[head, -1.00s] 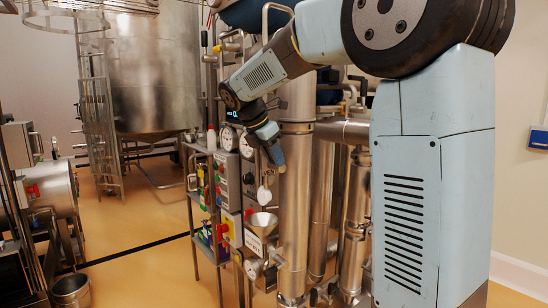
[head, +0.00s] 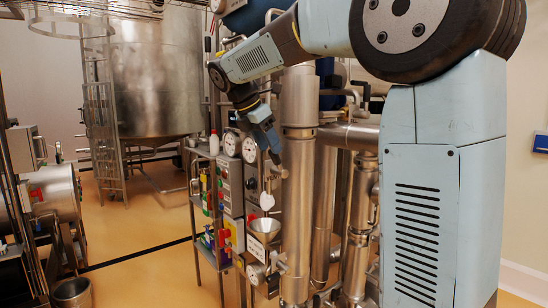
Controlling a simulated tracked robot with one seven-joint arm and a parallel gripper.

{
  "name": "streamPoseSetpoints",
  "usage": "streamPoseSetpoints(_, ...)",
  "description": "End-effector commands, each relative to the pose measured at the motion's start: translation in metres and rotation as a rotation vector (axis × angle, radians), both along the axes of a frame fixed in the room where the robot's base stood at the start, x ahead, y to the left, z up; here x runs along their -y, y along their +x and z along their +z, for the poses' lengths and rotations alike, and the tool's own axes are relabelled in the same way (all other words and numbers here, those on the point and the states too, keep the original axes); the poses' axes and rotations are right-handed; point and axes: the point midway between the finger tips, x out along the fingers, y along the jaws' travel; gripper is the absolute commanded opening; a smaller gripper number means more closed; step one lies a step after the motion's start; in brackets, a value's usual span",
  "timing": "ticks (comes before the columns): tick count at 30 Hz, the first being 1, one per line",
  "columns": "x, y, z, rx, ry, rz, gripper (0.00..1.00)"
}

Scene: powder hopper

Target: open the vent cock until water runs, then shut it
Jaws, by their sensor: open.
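My gripper (head: 272,154) is in the head view, in front of the vertical steel pipes and beside the pressure gauges, pointing down. Its jaws are small here; they are open and I see nothing held in them. Just below it are small metal fittings on thin pipework (head: 283,173), possibly the vent cock; I cannot make out its handle or position. I see no running water. Whether the gripper touches any fitting cannot be told.
Thick steel pipes (head: 298,210) rise close on the right. A large tank (head: 160,75) and ladder stand behind. Orange floor (head: 140,225) is open at left; a bucket (head: 72,292) stands there.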

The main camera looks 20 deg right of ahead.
Motion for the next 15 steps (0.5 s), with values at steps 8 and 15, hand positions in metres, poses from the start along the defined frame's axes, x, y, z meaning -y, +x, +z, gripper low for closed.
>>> streamPoseSetpoints(8,-0.023,-0.009,0.043,0.002,0.001,0.001,0.50)
streamPoseSetpoints(15,-0.032,-0.013,0.059,0.000,0.000,0.000,0.50)
